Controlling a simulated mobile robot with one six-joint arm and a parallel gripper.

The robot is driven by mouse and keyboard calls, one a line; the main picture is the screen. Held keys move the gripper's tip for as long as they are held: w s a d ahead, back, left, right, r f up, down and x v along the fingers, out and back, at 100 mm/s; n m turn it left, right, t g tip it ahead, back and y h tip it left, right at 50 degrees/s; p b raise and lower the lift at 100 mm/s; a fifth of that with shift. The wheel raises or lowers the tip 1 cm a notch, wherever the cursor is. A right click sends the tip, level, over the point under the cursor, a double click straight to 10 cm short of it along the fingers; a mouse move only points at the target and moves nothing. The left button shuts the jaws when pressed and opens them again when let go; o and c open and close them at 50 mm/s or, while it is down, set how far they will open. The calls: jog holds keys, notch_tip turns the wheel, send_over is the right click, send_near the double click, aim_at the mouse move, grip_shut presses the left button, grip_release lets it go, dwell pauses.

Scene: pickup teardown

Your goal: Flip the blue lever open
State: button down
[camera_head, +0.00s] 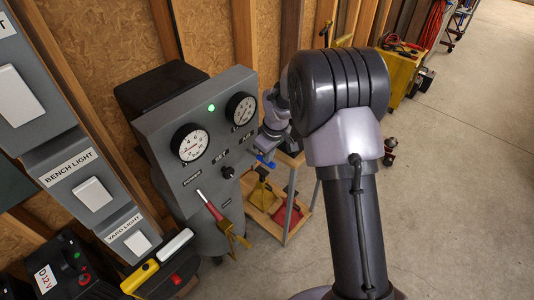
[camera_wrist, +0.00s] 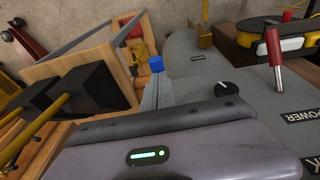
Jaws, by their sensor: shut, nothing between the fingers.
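The blue lever (camera_head: 265,162) shows as a small blue piece at the right edge of the grey gauge panel in the head view. In the wrist view its blue end (camera_wrist: 155,63) stands just beyond my fingers. My gripper (camera_head: 264,150) is beside the panel's right edge, close to the lever, and partly hidden by my arm. In the wrist view my gripper (camera_wrist: 157,92) is shut with nothing in it. The fingers and the lever nearly line up there; I cannot tell whether they touch. Most of the lever is hidden.
The grey panel (camera_head: 229,150) carries two gauges, a black knob (camera_head: 228,172) and a red-handled switch (camera_head: 208,205). A wooden rack (camera_head: 265,205) with tools stands behind the gripper. Labelled light switches (camera_head: 92,194) are at left.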

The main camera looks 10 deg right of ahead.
aim_at(271, 165)
jog(key=f, duration=0.1)
jog(key=f+b, duration=0.1)
jog(key=f, duration=0.1)
jog(key=s+f+b, duration=0.1)
jog(key=shift+d+f, duration=0.2)
jog(key=shift+d, duration=0.1)
jog(key=shift+b+x, duration=0.9)
jog(key=shift+x, duration=0.6)
jog(key=shift+s+f, duration=0.1)
jog(key=shift+f, duration=0.05)
